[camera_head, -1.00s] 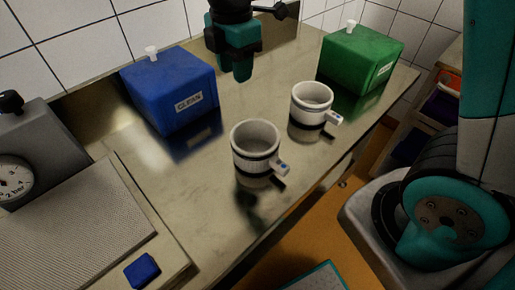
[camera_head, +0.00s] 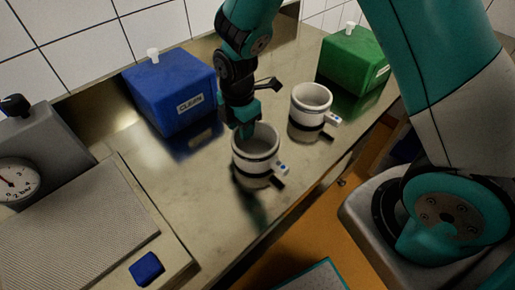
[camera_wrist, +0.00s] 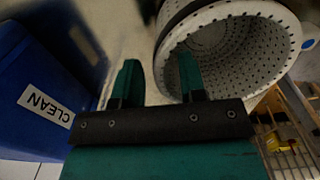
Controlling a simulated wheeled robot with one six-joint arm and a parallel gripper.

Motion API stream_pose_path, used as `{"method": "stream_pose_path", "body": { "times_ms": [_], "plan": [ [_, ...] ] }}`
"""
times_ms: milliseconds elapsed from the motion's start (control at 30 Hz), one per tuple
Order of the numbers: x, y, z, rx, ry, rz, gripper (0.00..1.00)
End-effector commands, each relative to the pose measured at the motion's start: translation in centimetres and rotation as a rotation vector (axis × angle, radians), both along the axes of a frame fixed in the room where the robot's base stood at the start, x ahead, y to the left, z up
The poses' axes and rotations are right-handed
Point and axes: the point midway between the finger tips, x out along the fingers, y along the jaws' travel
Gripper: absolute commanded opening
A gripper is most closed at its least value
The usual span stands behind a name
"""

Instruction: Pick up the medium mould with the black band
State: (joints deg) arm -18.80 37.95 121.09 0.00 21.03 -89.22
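Two white perforated moulds with dark bands and small side tags stand upright on the steel table. The near mould (camera_head: 254,160) has a black band round its lower wall. The far mould (camera_head: 311,98) shows a dark strip low down, perhaps partly reflection. I cannot tell from size which is the medium one. My gripper (camera_head: 244,130) is at the near mould's back left rim, pointing down. In the wrist view my gripper (camera_wrist: 158,75) is open. Its right finger overlaps the mould's opening (camera_wrist: 235,45) and its left finger is outside the wall. Contact cannot be told.
A blue box (camera_head: 172,92) marked CLEAN stands left of my gripper. A green box (camera_head: 352,60) stands at the back right. A gauge unit (camera_head: 30,150) and a grey ridged plate (camera_head: 80,225) with a blue block (camera_head: 147,268) are at left. The table's front edge is close to the moulds.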

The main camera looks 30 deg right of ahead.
Motion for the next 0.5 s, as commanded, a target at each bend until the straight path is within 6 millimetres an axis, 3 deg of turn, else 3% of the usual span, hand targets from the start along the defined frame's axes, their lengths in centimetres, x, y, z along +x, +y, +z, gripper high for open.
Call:
{"method": "stream_pose_path", "body": {
  "times_ms": [133,367,500],
  "plan": [
    [0.0,0.0,-1.5,0.0,0.001,0.0,0.38],
    [0.1,0.0,-1.7,0.001,-0.002,0.0,0.38],
    [0.1,0.0,-1.7,0.0,-0.001,0.0,0.1]
  ]
}}
